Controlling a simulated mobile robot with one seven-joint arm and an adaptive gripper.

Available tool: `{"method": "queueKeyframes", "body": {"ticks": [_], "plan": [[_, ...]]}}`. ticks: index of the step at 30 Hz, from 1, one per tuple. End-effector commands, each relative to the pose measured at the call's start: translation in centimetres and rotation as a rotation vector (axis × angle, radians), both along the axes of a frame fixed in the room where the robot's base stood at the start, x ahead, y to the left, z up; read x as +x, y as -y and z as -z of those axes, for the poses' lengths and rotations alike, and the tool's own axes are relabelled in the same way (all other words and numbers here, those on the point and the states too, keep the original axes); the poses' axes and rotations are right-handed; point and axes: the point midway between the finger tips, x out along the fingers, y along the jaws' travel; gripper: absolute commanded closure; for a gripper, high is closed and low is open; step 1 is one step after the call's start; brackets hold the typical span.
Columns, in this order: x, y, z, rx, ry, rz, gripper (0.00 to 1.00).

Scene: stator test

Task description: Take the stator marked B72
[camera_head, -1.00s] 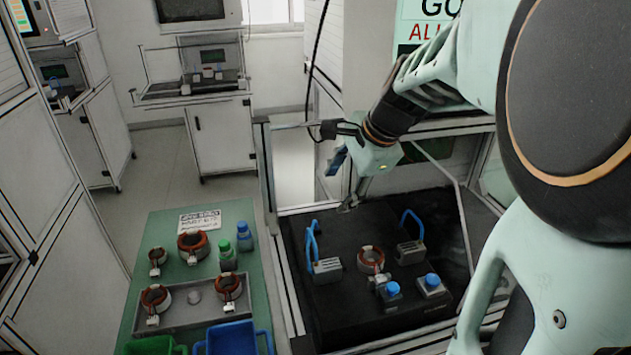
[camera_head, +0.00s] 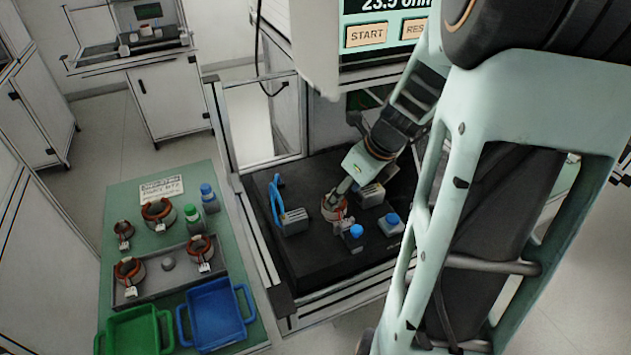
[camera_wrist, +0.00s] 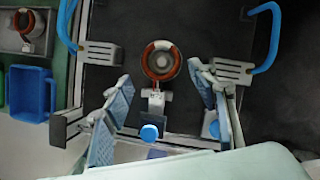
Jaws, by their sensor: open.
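A copper-wound stator (camera_head: 332,212) lies on the black test bed (camera_head: 300,262), partly hidden by my gripper (camera_head: 343,192) in the head view. The wrist view shows this stator (camera_wrist: 148,65) as an upright-facing ring with a white tag block. My gripper (camera_wrist: 160,78) is open and empty, its blue-padded fingers to either side and nearer the camera. Several other stators are on the green table: a large one (camera_head: 158,211), a small one (camera_head: 123,229), and two in a grey tray, left (camera_head: 130,268) and right (camera_head: 200,246).
Two clamp blocks with blue handles, left (camera_head: 292,222) and right (camera_head: 371,195), flank the stator. Blue-topped buttons (camera_head: 355,232) stand in front of it. The green table also holds two bottles (camera_head: 208,197), a green bin (camera_head: 135,332) and a blue bin (camera_head: 215,315).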

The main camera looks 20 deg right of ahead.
Motion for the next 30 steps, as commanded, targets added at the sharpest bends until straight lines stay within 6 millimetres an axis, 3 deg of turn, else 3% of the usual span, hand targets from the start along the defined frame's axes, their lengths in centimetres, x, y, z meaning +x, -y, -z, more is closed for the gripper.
{"method": "queueKeyframes", "body": {"ticks": [8,18,28,30], "plan": [[0.6,-0.3,2.0,0.0,-0.001,-0.001,0.47],[1.9,-0.6,5.8,0.001,-0.001,-0.003,0.47],[2.2,-0.6,6.2,-0.002,0.001,-0.002,0.47],[2.2,-0.6,6.2,-0.002,0.001,-0.002,0.52]]}}
